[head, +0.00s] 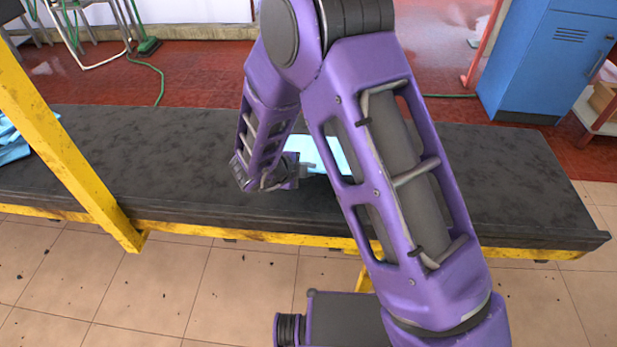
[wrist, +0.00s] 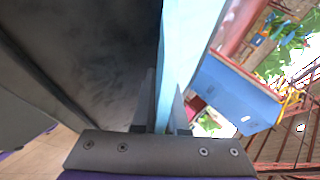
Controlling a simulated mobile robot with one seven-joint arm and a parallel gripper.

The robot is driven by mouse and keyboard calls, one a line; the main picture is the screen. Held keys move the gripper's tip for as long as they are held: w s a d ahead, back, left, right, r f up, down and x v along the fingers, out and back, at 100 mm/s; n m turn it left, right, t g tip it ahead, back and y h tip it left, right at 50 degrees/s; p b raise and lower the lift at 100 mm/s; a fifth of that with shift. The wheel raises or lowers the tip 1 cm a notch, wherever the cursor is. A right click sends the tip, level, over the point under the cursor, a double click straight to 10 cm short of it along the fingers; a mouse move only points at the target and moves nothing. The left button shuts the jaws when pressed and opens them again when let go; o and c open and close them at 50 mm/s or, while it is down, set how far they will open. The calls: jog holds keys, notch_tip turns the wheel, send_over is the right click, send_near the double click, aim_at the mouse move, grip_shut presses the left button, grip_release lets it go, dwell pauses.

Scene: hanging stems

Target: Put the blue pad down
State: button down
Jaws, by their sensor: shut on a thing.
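The light blue pad (head: 318,153) is partly hidden behind my purple arm in the head view, above the dark bench top. In the wrist view the pad (wrist: 190,40) shows as a narrow strip, nearly edge-on, running away from the fingers. My gripper (head: 308,170) is shut on the near edge of the pad. In the wrist view one finger of my gripper (wrist: 163,108) lies on each side of it. I cannot tell whether the pad touches the bench.
The dark bench (head: 520,185) is clear to the right and mostly clear to the left. A yellow post (head: 65,130) rises at the left front. Blue cloth (head: 12,140) lies at the far left. A blue cabinet (head: 550,60) stands behind the bench at the right.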

aim_at(309, 189)
jog(key=shift+f+b, duration=0.3)
jog(key=shift+f, duration=1.4)
jog(key=shift+f, duration=0.15)
jog(key=c, duration=0.9)
grip_release()
jog(key=shift+c, duration=0.2)
jog(key=shift+r, duration=0.25)
jog(key=p+v, duration=0.1)
jog(key=v, duration=1.1)
jog(key=shift+p, duration=0.35)
jog(key=shift+f, duration=0.1)
